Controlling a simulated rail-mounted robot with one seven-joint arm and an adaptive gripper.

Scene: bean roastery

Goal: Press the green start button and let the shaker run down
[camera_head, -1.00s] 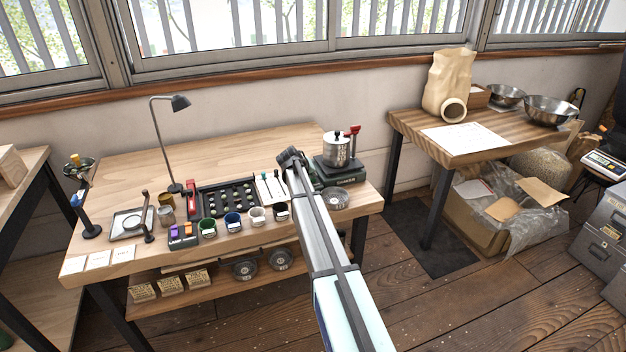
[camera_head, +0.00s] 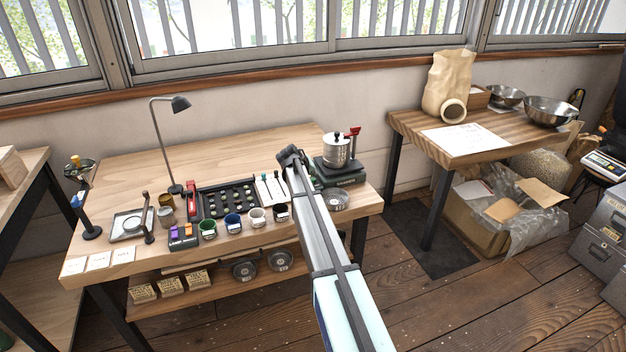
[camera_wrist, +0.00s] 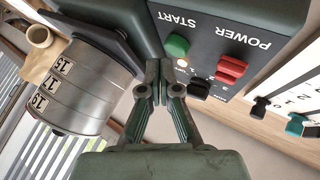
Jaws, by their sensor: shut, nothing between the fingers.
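The green start button (camera_wrist: 177,45) is on the dark control panel (camera_wrist: 212,45) in the wrist view, next to upside-down START lettering. My gripper (camera_wrist: 163,88) is shut and empty. Its fingertips are just below the button in the picture, and a gap shows between them. A red POWER switch (camera_wrist: 230,70) and a black knob (camera_wrist: 199,89) are to the right. The steel sieve stack (camera_wrist: 90,85), marked 19, 17 and 15, is at left. In the head view the stack (camera_head: 337,152) stands on the dark green shaker (camera_head: 337,174); my arm hides the button and gripper.
A black tray (camera_head: 198,203), several cups and a desk lamp (camera_head: 180,103) stand on the bench left of my arm. A round metal lid (camera_head: 337,199) lies in front of the shaker. The bench's back left is clear. A second table (camera_head: 480,148) stands at right.

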